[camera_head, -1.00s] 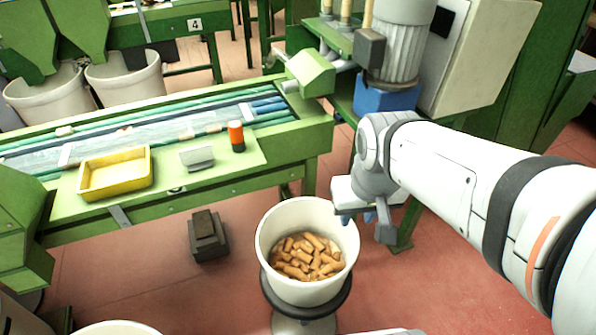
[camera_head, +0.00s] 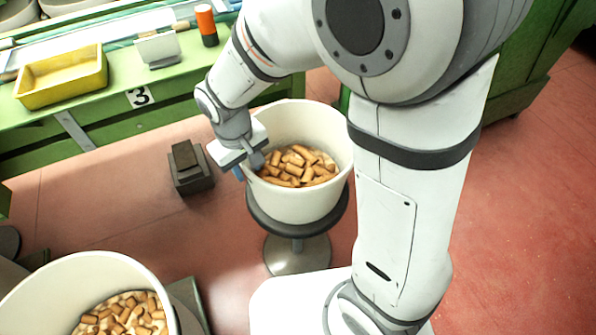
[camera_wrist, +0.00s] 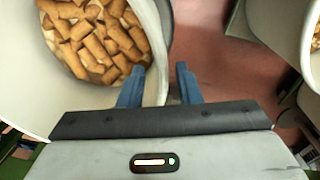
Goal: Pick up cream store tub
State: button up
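A cream tub (camera_head: 300,200) with cork stoppers in it stands upright on a round dark stool seat. A second cream tub (camera_head: 150,275), also holding corks, is cut off at the lower left. My gripper (camera_head: 250,169) is at the left rim of the tub on the stool, pointing down. In the wrist view my gripper (camera_wrist: 158,70) is open, its two blue fingers apart. The near tub's wall (camera_wrist: 157,45) runs between them, the left finger on the cork side and the right outside. Whether either finger touches the wall I cannot tell.
The stool (camera_head: 297,250) has a pale base. A green bench (camera_head: 100,118) behind carries a yellow tray (camera_head: 62,78), a small metal stand (camera_head: 158,50) and an orange-and-black cylinder (camera_head: 207,25). A dark block (camera_head: 190,168) sits on the red floor. Floor at right is clear.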

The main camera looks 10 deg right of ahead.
aim_at(254, 188)
jog(key=f, duration=0.1)
jog(key=f+b, duration=0.1)
jog(key=f, duration=0.2)
jog(key=shift+d+f, duration=0.35)
jog(key=shift+d, duration=0.05)
grip_shut()
jog(key=shift+r, duration=0.1)
dwell(0.9)
